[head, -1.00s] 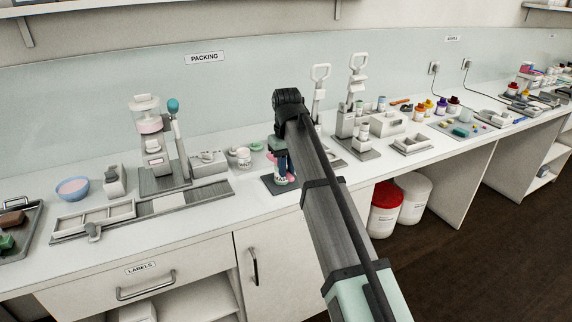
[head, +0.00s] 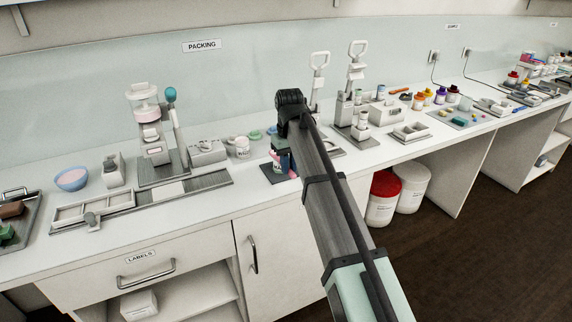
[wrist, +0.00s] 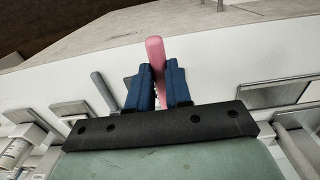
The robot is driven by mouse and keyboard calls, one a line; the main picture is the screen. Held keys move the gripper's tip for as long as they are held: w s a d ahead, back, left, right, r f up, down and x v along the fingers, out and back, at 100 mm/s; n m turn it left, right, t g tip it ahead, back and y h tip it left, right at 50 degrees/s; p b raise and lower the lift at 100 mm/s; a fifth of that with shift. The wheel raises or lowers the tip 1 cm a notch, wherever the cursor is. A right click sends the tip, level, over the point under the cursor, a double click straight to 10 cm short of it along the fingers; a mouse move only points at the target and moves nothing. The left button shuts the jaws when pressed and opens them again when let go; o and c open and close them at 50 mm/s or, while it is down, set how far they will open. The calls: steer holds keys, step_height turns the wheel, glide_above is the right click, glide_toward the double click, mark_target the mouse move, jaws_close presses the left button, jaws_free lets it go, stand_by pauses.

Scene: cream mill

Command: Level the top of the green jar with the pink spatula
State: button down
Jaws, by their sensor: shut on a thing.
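My gripper (wrist: 160,78) has blue fingers shut on the pink spatula (wrist: 155,50), whose pink end sticks out beyond the fingertips in the wrist view. In the head view my gripper (head: 281,163) is low over the bench, mostly behind my own arm, with a small bit of pink beside it. I cannot make out the green jar for certain in either view; it may be hidden by my arm and gripper.
A dark plate (head: 268,174) lies under my gripper. A white tub (head: 242,148) and green lids (head: 255,135) stand just left of it. A pump-like machine (head: 148,135) is farther left, and tall-handled presses (head: 357,85) stand to the right.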

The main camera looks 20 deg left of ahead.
steer(key=shift+w+d, duration=2.15)
steer(key=shift+s+a, duration=2.55)
steer(key=shift+s, duration=0.05)
steer(key=shift+r, duration=2.5)
